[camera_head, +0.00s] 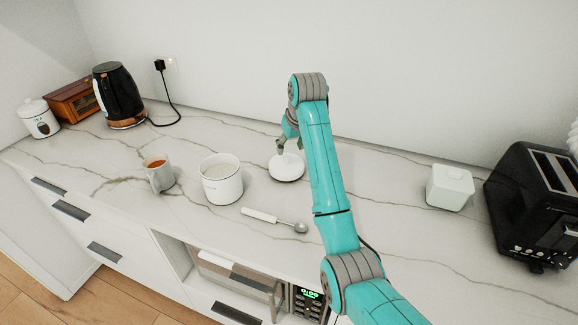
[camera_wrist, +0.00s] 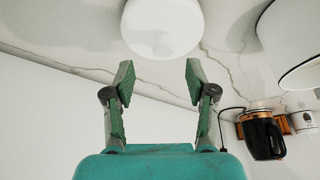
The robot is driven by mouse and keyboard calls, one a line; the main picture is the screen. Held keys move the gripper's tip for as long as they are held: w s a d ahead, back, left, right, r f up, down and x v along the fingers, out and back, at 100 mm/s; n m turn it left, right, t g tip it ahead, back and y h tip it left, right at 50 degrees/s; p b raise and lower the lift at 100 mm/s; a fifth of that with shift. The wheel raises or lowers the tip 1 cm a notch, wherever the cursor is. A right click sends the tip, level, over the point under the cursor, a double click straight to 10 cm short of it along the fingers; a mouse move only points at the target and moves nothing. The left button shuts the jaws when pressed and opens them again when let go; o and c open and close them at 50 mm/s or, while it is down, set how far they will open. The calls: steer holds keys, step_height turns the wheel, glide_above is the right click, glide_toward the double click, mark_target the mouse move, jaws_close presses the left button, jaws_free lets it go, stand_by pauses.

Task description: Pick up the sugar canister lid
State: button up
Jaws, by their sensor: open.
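The sugar canister lid (camera_head: 286,168) is a round white lid lying on the marble counter. In the wrist view the lid (camera_wrist: 162,28) shows at the top, just beyond and between my fingertips. The open white canister (camera_head: 222,180) stands to its left, with pale contents inside. My gripper (camera_head: 285,143) is at the far side of the lid, low over the counter. In the wrist view my gripper (camera_wrist: 159,82) has its two green fingers spread apart with nothing between them. The arm hides part of the counter to the right of the lid.
A spoon (camera_head: 274,219) lies in front of the lid. A mug (camera_head: 159,174) of reddish-brown drink stands left of the canister. A kettle (camera_head: 118,95), wooden box (camera_head: 74,101) and tea canister (camera_head: 38,119) are far left.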

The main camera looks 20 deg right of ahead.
mark_target(287, 156)
steer(key=shift+a+x, duration=0.2)
steer(key=shift+x, duration=2.6)
steer(key=shift+s, duration=0.1)
jaws_close()
